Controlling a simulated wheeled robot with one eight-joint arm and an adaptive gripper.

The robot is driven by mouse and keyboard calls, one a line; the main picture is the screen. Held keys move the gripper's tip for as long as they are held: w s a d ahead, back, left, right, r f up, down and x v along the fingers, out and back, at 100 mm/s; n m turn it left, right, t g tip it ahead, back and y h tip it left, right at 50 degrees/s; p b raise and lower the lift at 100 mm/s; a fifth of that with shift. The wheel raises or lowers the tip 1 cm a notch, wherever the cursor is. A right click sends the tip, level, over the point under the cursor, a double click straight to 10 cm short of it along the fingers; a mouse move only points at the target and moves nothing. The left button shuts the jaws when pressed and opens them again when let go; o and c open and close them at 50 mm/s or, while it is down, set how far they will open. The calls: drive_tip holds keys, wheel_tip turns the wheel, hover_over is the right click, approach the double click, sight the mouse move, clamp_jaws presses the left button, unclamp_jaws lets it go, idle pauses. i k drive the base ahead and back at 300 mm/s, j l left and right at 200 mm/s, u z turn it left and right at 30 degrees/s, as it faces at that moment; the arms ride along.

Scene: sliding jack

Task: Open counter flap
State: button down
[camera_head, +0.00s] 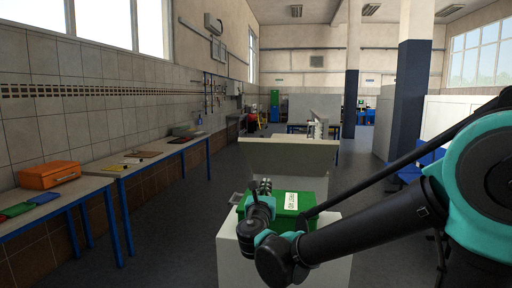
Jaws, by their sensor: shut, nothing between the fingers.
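A pale beige panel (288,153), which looks like the counter flap, stands raised at the back of a white counter block (236,256) in the middle of the head view. Its hinge is not clear to see. My gripper (263,181) is shut and empty, pointing up in front of the panel's lower left part. I cannot tell whether it touches the panel. My arm comes in from the right and hides part of the counter top.
A green box (313,198) with a white label sits on the counter, just right of my gripper. Workbenches (100,184) with an orange case (48,174) line the left wall. The floor (180,225) between bench and counter is clear. A pillar (407,85) stands at right.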

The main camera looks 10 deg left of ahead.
sight(271, 156)
drive_tip(key=i+j, duration=0.25)
drive_tip(key=i, duration=0.15)
drive_tip(key=i+j, duration=0.2)
drive_tip(key=i, duration=0.2)
